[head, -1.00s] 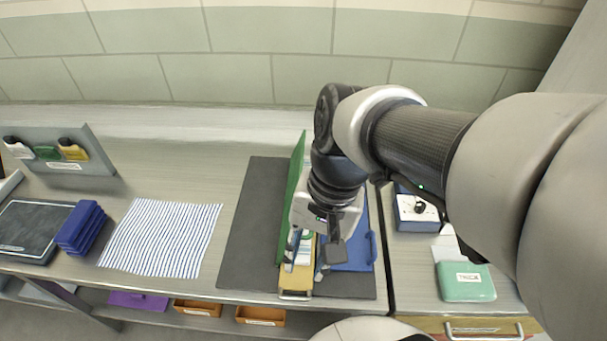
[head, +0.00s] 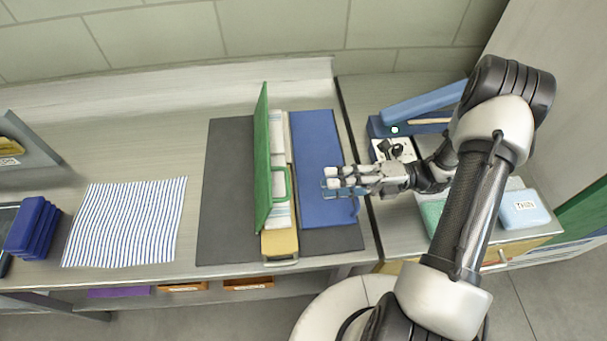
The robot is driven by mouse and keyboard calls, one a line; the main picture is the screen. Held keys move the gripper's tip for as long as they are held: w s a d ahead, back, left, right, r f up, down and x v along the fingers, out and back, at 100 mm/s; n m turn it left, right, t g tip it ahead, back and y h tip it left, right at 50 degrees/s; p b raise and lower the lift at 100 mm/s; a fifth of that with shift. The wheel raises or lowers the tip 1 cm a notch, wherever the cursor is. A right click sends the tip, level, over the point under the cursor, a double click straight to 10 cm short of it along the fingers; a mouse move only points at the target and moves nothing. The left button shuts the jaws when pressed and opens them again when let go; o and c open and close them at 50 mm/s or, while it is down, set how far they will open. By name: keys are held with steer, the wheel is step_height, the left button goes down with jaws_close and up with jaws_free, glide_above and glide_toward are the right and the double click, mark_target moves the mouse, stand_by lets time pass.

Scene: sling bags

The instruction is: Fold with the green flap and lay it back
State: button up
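The green flap (head: 262,165) stands nearly upright along the left side of a narrow bag or case with a tan front end (head: 279,243). Its green handle (head: 287,184) sticks out to the right, over pale contents (head: 280,140). The blue flap (head: 318,145) lies flat on the right, on the dark mat (head: 228,190). My gripper (head: 332,182) points left over the blue flap's right part, to the right of the green flap and apart from it. Its fingers are small here, and I cannot tell their opening. Nothing shows clearly held.
A striped cloth (head: 125,222) lies left of the mat, with stacked dark blue pouches (head: 32,227) beyond it. Right of the counter gap are a blue case (head: 420,105) and a light blue pouch (head: 523,208). The mat's left part is clear.

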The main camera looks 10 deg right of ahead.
mark_target(287, 182)
steer(key=shift+w+d+f+m+t+y, duration=0.15)
steer(key=shift+d+f+m+t+y, duration=0.25)
steer(key=shift+m+t, duration=0.35)
steer(key=a+b, duration=0.1)
steer(key=a, duration=0.3)
steer(key=a+r+b, duration=0.1)
steer(key=a, duration=0.6)
steer(key=shift+w+a+r+b, duration=0.25)
steer(key=shift+a+r+b, duration=0.1)
steer(key=shift+a+b, duration=0.05)
steer(key=shift+c, duration=0.6)
jaws_close()
